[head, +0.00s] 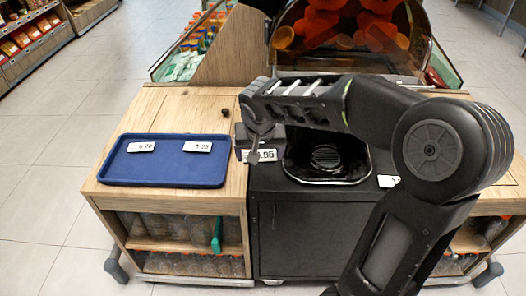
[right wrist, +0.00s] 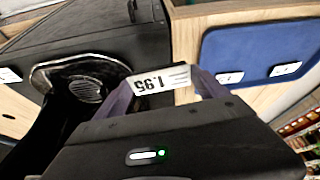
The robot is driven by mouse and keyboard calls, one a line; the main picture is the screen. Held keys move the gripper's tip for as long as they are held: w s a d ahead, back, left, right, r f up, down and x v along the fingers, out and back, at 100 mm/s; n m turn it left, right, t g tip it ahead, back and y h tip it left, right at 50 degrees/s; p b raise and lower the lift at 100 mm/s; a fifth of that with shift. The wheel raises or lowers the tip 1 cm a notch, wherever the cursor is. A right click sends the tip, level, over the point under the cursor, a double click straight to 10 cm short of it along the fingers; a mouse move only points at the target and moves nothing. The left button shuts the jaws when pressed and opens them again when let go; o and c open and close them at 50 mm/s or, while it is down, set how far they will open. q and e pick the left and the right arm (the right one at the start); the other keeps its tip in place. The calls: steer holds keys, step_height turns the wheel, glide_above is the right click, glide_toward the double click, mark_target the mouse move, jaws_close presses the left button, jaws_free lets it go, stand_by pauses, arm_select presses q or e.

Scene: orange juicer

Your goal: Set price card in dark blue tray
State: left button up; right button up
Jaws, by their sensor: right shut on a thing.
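A white price card (right wrist: 160,80) reading 1.95 is pinched between the fingers of my right gripper (right wrist: 165,92) in the right wrist view. In the head view the held card (head: 262,155) hangs below my right gripper (head: 258,145), just right of the dark blue tray and apart from it. The dark blue tray (head: 160,175) lies on the wooden counter at left. Two other price cards, one at left (head: 141,147) and one at right (head: 198,147), lie in its back part. The tray also shows in the right wrist view (right wrist: 250,48). My left gripper is not seen.
The black juicer (head: 350,45) with oranges stands behind my right arm, its round drain (head: 326,157) at the front. Another price card (head: 388,181) lies right of it, partly hidden. A small dark object (head: 225,113) sits behind the tray. The tray's front half is clear.

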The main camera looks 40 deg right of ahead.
steer(key=w+a+r+n+y+p, duration=0.1)
steer(key=w+a+n+p, duration=0.1)
steer(key=a, duration=0.6)
steer(key=w+a+r+n+y+p, duration=0.1)
steer(key=a+n, duration=0.3)
steer(key=a, duration=0.4)
steer(key=shift+w+r+t+p, duration=0.35)
steer(key=shift+w+p, duration=0.2)
steer(key=shift+w, duration=0.3)
